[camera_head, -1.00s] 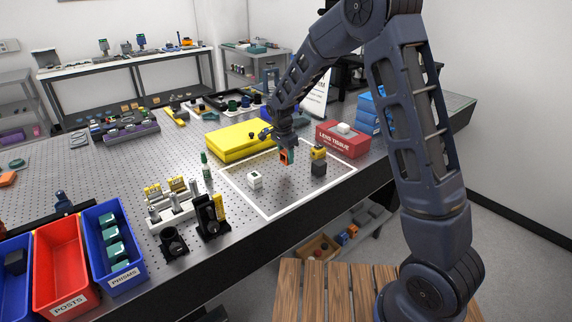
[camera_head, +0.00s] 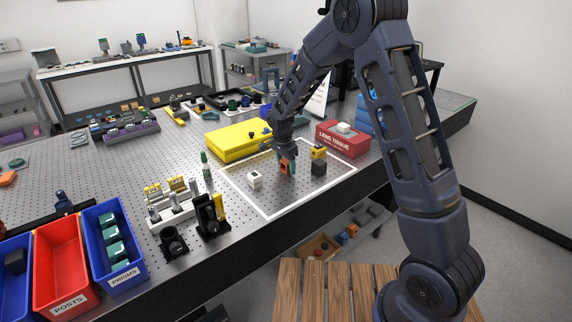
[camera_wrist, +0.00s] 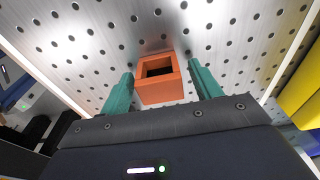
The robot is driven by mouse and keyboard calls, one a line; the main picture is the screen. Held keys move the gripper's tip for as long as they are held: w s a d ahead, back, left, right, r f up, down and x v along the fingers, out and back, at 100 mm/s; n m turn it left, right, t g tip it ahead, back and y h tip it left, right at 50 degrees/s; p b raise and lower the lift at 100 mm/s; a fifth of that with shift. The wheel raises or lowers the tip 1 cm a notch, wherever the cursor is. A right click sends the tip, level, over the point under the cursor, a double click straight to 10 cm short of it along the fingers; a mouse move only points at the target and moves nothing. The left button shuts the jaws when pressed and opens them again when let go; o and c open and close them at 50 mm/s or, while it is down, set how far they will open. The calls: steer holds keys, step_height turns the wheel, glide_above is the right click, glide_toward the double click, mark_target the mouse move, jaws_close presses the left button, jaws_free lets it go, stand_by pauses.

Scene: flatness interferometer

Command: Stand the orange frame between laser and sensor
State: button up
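The orange frame (camera_head: 284,167), a small square ring, stands upright on the perforated table inside the white outline. It also shows in the wrist view (camera_wrist: 160,80), between my two teal fingers. My gripper (camera_head: 287,160) is low around the frame; in the wrist view my gripper (camera_wrist: 162,88) shows narrow gaps between its fingers and the frame's sides, so it looks open. A white cube with a dark window (camera_head: 255,180) stands left of the frame. A dark block with a yellow top (camera_head: 318,162) stands to its right. I cannot tell which of these two is laser or sensor.
A yellow case (camera_head: 238,141) lies behind the outlined area, and a red lens tissue box (camera_head: 343,140) stands behind right. Black mounts (camera_head: 210,215) and a post rack (camera_head: 172,212) stand to the left. The front of the outlined area is clear.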

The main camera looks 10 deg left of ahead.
mark_target(283, 162)
step_height(283, 162, up, 12)
steer(key=s+a, duration=0.1)
steer(key=s+d+r+n, duration=0.2)
steer(key=d+r, duration=0.7)
steer(key=d, duration=0.4)
steer(key=s+d+r+n+t+y, duration=0.15)
steer(key=s+d+r, duration=0.25)
steer(key=s+d, duration=0.45)
steer(key=s+d+r+n+t, duration=0.1)
steer(key=s+d+r+n, duration=0.4)
steer(key=d, duration=0.7)
steer(key=s+d+f, duration=0.1)
steer(key=s+d, duration=0.2)
steer(key=s, duration=0.3)
steer(key=s+d+f+t, duration=0.1)
steer(key=s+d, duration=0.1)
steer(key=s, duration=0.4)
steer(key=shift+s+d+f, duration=0.25)
steer(key=shift+d, duration=0.15)
